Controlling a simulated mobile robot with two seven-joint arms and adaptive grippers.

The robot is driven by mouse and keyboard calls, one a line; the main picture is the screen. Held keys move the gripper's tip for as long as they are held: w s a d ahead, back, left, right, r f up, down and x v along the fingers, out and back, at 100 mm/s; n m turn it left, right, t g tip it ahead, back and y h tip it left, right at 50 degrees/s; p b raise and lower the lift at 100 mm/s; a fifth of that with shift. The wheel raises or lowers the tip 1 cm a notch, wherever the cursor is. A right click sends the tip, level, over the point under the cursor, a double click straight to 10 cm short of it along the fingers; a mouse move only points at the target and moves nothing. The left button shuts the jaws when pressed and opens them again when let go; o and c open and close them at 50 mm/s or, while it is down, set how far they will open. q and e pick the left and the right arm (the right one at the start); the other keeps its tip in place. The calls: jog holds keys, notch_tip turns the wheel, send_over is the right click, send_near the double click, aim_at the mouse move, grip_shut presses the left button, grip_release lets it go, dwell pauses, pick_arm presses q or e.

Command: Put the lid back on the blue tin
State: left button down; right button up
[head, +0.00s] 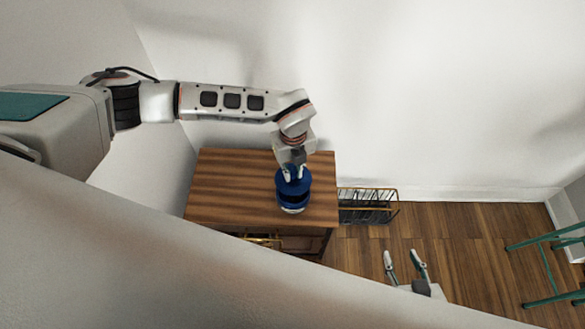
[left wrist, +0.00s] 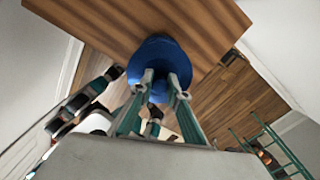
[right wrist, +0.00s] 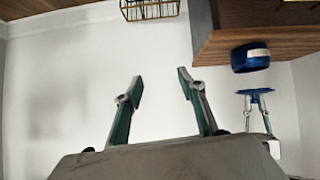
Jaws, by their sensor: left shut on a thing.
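The blue tin (head: 292,208), with a pale band, stands near the front right of the wooden cabinet top. It also shows in the right wrist view (right wrist: 250,57), which is upside down. My left gripper (head: 293,174) is shut on the blue lid (head: 293,187). The lid is held above the tin, and the right wrist view shows a gap between the lid (right wrist: 256,91) and the tin. In the left wrist view the lid (left wrist: 158,52) hides most or all of the tin. My right gripper (head: 404,258) is open and empty, low and right of the cabinet.
The wooden cabinet (head: 235,185) has bare top to the left of the tin. A gold-framed wire basket (head: 368,206) stands on the floor right of the cabinet. A green-legged piece of furniture (head: 545,262) stands at the far right.

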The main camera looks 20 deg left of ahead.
aim_at(293, 180)
pick_arm(q)
jog(key=shift+f+b, duration=1.1)
jog(key=shift+f, duration=0.35)
jog(key=shift+f+b, duration=0.3)
jog(key=shift+f, duration=0.1)
jog(key=shift+s+f, duration=0.1)
jog(key=shift+f, duration=0.25)
jog(key=shift+f+b, duration=0.45)
jog(key=shift+f, duration=0.35)
pick_arm(e)
jog(key=shift+w+d+f, duration=0.15)
jog(key=shift+w+f, duration=0.05)
jog(key=shift+f, duration=0.5)
jog(key=shift+w+d+f, duration=0.15)
jog(key=shift+f, duration=0.5)
jog(key=shift+s+f, duration=0.1)
jog(key=shift+f, duration=0.05)
jog(key=shift+s+a+r, duration=0.1)
jog(key=shift+r, duration=0.15)
pick_arm(q)
jog(key=shift+p, duration=0.45)
pick_arm(e)
jog(key=shift+w+r, duration=0.35)
jog(key=shift+r, duration=0.05)
jog(key=shift+r, duration=0.25)
